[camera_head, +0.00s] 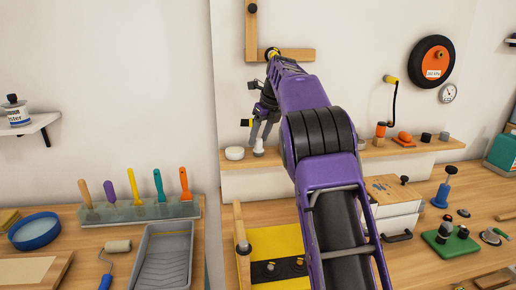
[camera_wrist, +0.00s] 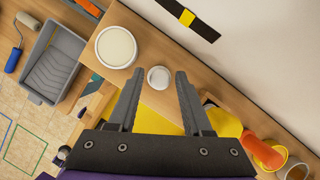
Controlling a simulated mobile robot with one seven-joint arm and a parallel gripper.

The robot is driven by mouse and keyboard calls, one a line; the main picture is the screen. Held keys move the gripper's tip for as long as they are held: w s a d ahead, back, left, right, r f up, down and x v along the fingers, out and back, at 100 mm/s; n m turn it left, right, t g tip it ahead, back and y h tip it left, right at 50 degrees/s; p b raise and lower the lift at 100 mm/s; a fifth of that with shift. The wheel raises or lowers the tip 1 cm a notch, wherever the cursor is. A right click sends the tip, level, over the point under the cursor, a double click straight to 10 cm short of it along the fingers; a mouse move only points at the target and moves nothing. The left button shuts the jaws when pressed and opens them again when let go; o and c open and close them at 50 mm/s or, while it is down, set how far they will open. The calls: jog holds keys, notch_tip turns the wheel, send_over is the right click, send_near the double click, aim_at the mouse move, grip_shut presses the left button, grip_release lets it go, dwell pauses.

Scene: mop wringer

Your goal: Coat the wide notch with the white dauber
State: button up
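My gripper (camera_head: 262,132) points down above the narrow wall shelf (camera_head: 345,160). In the wrist view its two dark fingers (camera_wrist: 160,90) are apart with nothing clasped. A small white round-topped piece (camera_wrist: 158,78), which looks like the white dauber, shows between the fingertips with a gap on each side. In the head view this white piece (camera_head: 258,148) is just below the fingers. A round white pot with a cream filling (camera_wrist: 116,47) stands beside it, and shows left of it in the head view (camera_head: 234,153). I cannot make out the wide notch for sure.
A wooden bracket (camera_head: 290,55) is on the wall above. Below lie a yellow panel (camera_head: 262,240) and a white box (camera_head: 395,210). An orange cup (camera_wrist: 258,150) is at the wrist view's right. A grey paint tray (camera_head: 165,258) and upright tools stand at left.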

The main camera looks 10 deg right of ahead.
grip_shut()
jog(key=shift+r, duration=0.1)
jog(key=shift+r, duration=2.4)
